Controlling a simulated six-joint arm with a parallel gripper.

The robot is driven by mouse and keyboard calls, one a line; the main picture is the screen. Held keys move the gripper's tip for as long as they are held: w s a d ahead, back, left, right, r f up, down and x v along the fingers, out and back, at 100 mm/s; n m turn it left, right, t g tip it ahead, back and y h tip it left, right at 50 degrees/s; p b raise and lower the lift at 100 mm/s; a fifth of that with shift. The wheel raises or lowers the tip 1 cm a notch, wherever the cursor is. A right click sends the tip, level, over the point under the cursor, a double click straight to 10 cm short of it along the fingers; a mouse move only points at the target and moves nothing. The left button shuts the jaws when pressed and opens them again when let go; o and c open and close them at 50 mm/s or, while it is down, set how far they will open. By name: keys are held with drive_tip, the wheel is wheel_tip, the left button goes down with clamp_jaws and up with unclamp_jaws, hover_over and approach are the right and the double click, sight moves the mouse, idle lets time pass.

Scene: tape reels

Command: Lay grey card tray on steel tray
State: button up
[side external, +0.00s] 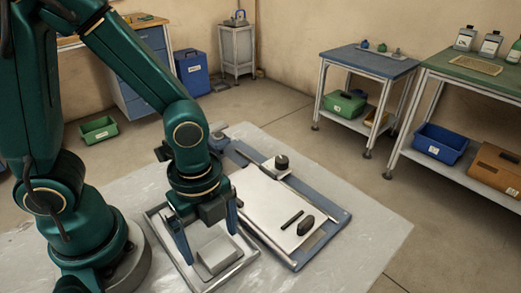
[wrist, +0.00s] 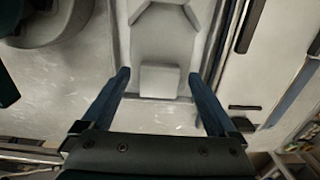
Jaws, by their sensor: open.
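The steel tray (side external: 158,236) is a shallow rectangular tray with a thin raised rim, lying on the pale table below my gripper. A light grey raised piece (side external: 217,256), seemingly the grey card tray, lies within its rim; the wrist view shows a squarish grey block (wrist: 160,80) with an angular grey shape (wrist: 165,20) beyond it. I cannot tell whether these are one piece. My gripper (side external: 207,240) points down over the tray, its blue fingers wide apart. In the wrist view my gripper (wrist: 158,82) has a finger on each side of the block, with nothing clasped.
Right of the tray lies a blue-framed board (side external: 330,236) with a white sheet (side external: 265,195). A black pen (side external: 292,219) and a dark rounded object (side external: 306,225) rest on it. A black-knobbed device (side external: 280,164) stands at its far end. The table's right side is clear.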

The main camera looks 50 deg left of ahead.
wheel_tip(320, 180, up, 10)
drive_tip(key=r, duration=0.1)
wheel_tip(320, 180, up, 2)
drive_tip(key=n+t, duration=0.6)
drive_tip(key=n, duration=1.2)
hover_over(197, 229)
